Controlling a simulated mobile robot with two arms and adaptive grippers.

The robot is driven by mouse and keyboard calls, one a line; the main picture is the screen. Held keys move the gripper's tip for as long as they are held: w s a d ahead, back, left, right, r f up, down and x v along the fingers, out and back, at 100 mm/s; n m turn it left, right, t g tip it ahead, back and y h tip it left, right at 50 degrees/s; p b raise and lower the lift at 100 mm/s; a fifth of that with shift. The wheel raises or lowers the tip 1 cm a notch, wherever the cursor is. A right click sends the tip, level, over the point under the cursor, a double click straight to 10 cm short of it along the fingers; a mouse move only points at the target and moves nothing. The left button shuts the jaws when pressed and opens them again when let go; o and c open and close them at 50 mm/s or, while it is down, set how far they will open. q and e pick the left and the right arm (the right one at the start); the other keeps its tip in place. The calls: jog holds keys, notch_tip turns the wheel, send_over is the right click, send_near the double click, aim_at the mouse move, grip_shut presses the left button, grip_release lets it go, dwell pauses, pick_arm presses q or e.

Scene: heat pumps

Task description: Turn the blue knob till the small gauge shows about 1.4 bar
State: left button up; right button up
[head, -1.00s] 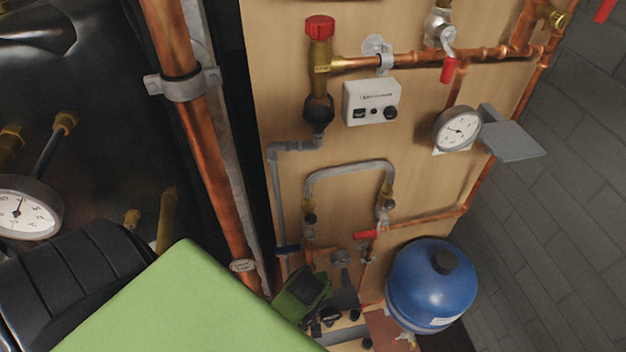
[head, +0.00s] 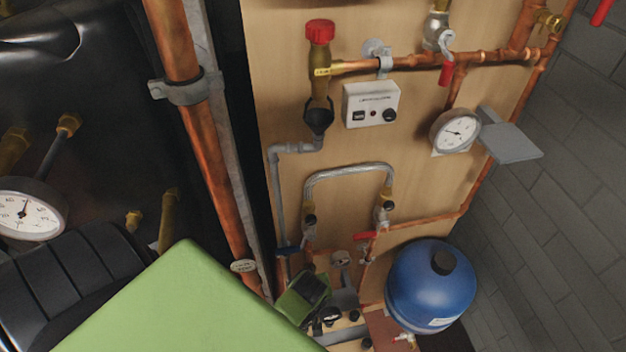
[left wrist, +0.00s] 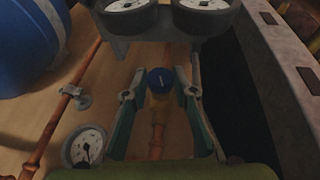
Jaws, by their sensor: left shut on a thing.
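In the left wrist view the blue knob (left wrist: 160,80) sits on top of a brass fitting, between the two fingers of my left gripper (left wrist: 159,92). The fingers are closed on it from both sides. A small round gauge (left wrist: 85,147) with a white dial is at the lower left of that view, beside the brass pipe. Its needle points roughly downward; the numbers are too small and dark to read. In the head view, the green casing of my left arm covers the lower left, and the knob cannot be made out. My right gripper is in neither view.
Copper pipes, a red-capped valve (head: 320,32), a white control box (head: 371,104) and a larger gauge (head: 455,131) are on the panel. Two gauges (left wrist: 125,5) (left wrist: 205,4) sit above the knob in the wrist view.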

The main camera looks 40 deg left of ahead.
pick_arm(q)
jog(key=shift+w+d+m+g+y, duration=0.15)
jog(key=shift+d+m+g+y, duration=0.1)
jog(key=shift+g+y, duration=0.7)
jog(key=shift+w+d+m+g+y, duration=0.15)
jog(key=shift+m+g+y, duration=0.1)
jog(key=shift+g+y, duration=0.65)
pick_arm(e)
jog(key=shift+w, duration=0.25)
pick_arm(q)
jog(key=shift+f, duration=0.1)
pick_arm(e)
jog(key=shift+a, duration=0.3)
pick_arm(q)
jog(key=o, duration=1.1)
jog(key=shift+a, duration=0.1)
